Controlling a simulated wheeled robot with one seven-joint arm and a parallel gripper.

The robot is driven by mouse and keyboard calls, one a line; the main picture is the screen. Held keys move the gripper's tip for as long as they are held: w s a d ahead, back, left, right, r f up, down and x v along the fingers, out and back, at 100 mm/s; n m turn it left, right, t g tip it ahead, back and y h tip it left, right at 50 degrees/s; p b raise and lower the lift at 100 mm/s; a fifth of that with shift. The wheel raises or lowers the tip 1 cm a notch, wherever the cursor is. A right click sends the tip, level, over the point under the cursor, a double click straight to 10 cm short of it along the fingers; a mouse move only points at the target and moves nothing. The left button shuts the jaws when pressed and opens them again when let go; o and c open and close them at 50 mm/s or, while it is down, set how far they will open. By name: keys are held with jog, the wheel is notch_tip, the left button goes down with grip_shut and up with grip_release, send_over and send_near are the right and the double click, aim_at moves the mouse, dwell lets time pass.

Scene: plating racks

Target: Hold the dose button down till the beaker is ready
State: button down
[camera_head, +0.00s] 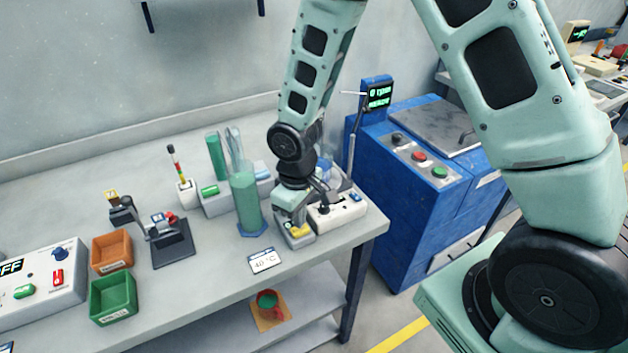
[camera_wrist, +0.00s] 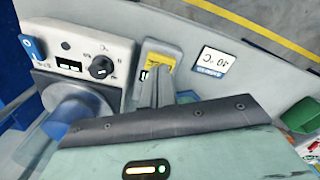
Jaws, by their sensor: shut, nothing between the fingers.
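A small grey box with a yellow top (camera_head: 299,231), likely the dose button's unit, stands near the bench's front right. In the wrist view its yellow plate (camera_wrist: 160,54) shows just beyond my fingertips. My gripper (camera_head: 293,226) is shut and empty, pointing down over this box; the fingers (camera_wrist: 150,88) hide the button, so I cannot tell whether they touch or press it. A bluish clear beaker (camera_wrist: 72,112) sits on the white hotplate unit (camera_wrist: 90,45), partly hidden by my gripper. The hotplate unit also shows in the head view (camera_head: 340,211), with a black knob.
A card reading 40 °C (camera_head: 264,261) lies at the bench's front edge. A tall green cylinder (camera_head: 247,205) stands close left of my gripper. Orange (camera_head: 111,252) and green bins (camera_head: 113,298) are farther left. A blue cabinet (camera_head: 400,215) stands right of the bench.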

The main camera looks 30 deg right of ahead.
jog(key=shift+f, duration=0.15)
jog(key=shift+f+b, duration=0.75)
jog(key=shift+f, duration=0.1)
dwell(7.0)
